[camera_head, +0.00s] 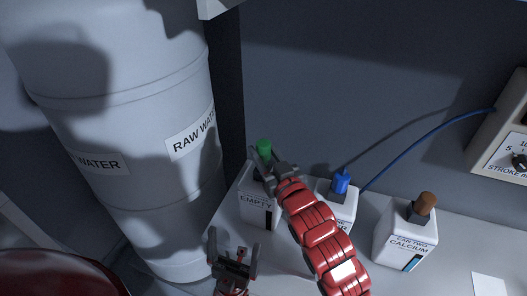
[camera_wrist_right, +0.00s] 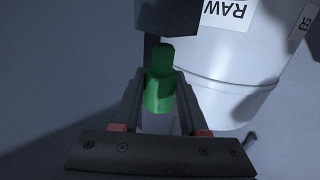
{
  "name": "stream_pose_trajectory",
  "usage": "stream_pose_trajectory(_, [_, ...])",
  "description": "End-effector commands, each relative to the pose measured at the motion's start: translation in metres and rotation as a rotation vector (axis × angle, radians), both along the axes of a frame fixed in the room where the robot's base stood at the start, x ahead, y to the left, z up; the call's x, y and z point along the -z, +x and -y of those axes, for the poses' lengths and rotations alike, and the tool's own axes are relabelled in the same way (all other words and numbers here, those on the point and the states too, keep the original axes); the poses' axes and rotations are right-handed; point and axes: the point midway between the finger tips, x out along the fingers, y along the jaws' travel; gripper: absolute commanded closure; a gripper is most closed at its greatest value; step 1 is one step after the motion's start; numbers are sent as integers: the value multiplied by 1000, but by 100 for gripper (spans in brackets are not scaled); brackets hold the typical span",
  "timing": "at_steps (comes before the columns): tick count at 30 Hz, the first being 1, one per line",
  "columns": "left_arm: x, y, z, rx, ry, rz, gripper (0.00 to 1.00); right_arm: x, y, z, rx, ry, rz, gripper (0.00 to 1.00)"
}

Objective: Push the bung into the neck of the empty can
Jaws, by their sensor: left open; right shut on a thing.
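The green bung (camera_head: 264,147) is held upright between the fingers of my right gripper (camera_head: 266,168), over the top of the can labelled EMPTY (camera_head: 257,208). The bung also shows in the right wrist view (camera_wrist_right: 160,90), with a finger of the right gripper (camera_wrist_right: 160,100) on each side. The gripper covers the can's neck, so I cannot tell whether the bung touches or enters it. My left gripper (camera_head: 234,262) is open and empty, low in the head view, in front of the EMPTY can and apart from it.
A large white RAW WATER drum (camera_head: 120,110) stands at the left. Right of the EMPTY can stand a white can with a blue fitting (camera_head: 341,182) and hose, and a CALCIUM can (camera_head: 405,240) with a brown bung (camera_head: 425,203). A dial box (camera_head: 507,140) is at far right.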

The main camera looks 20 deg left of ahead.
Motion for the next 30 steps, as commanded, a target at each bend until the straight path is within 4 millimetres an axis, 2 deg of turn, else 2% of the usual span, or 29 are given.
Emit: stream_pose_trajectory(30, [15,0,0,0,0,0,0,21,0,0,0,1,1,100])
